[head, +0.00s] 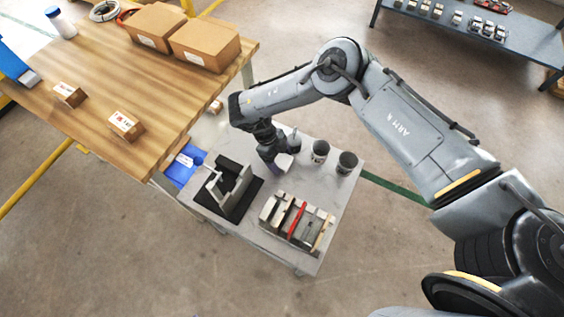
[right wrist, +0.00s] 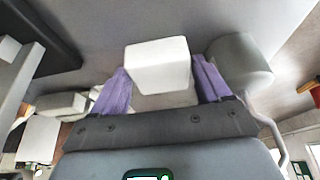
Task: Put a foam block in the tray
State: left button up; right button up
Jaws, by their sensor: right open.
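A white foam block (right wrist: 158,65) sits between the two purple fingers of my right gripper (right wrist: 162,82) in the right wrist view. The fingers stand open on either side of it, with small gaps apparent. In the head view the right gripper (head: 275,153) points down at the far side of the small grey table, and the white block (head: 284,161) shows just beside its fingers. I cannot tell for sure which thing is the tray; a blue bin (head: 183,165) shows at the table's left, partly hidden under the wooden bench. My left gripper is out of view.
Two grey cups (head: 320,151) (head: 347,163) stand right of the gripper; a grey rounded thing (right wrist: 240,60) is close to the right finger. A black-based fixture (head: 232,188) and a rack of bars with a red strip (head: 297,220) fill the front. The wooden bench (head: 180,95) overhangs left.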

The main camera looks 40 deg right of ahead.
jog(key=c, duration=0.8)
jog(key=shift+r, duration=0.1)
jog(key=shift+c, duration=0.4)
